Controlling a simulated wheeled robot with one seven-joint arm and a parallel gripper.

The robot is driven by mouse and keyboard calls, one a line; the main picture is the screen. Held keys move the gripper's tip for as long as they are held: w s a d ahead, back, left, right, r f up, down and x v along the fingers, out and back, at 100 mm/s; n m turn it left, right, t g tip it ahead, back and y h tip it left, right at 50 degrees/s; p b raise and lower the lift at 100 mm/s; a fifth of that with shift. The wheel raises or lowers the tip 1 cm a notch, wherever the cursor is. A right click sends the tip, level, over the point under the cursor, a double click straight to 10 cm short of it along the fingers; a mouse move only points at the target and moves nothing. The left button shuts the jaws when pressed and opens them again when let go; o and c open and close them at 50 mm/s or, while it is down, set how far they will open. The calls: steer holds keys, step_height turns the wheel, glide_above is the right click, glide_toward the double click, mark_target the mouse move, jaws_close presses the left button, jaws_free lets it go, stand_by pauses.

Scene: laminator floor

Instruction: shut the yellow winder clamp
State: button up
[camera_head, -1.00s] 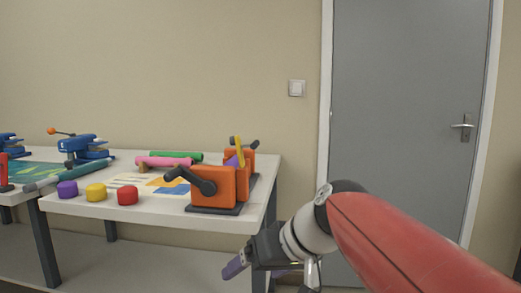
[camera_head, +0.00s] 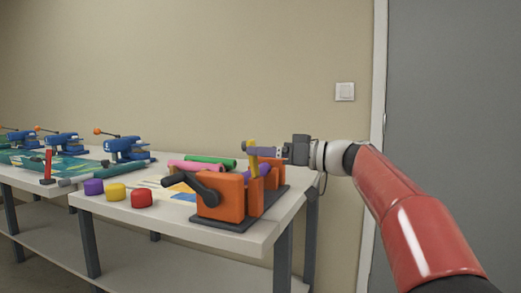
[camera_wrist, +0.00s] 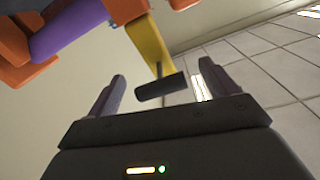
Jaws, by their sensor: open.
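The yellow winder clamp (camera_head: 253,160) stands upright as a narrow bar on the orange winder (camera_head: 220,197) at the table's right end. In the wrist view the clamp (camera_wrist: 152,45) is a yellow bar beyond my fingers, next to the winder's orange parts (camera_wrist: 124,9). My gripper (camera_head: 247,150) is level with the clamp's upper part, its purple fingers pointing left; whether they touch it I cannot tell. In the wrist view my gripper (camera_wrist: 162,74) is open, and a dark T-shaped handle (camera_wrist: 160,87) appears between the fingers. A purple roll (camera_wrist: 65,28) lies in the winder.
Pink (camera_head: 195,166) and green (camera_head: 212,160) rolls lie behind. Purple (camera_head: 93,187), yellow (camera_head: 116,192) and red (camera_head: 141,197) knobs stand at the table's front edge. A wall is behind.

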steer(key=shift+x, duration=1.3)
steer(key=c, duration=1.4)
steer(key=shift+d+p, duration=0.1)
steer(key=shift+p, duration=0.2)
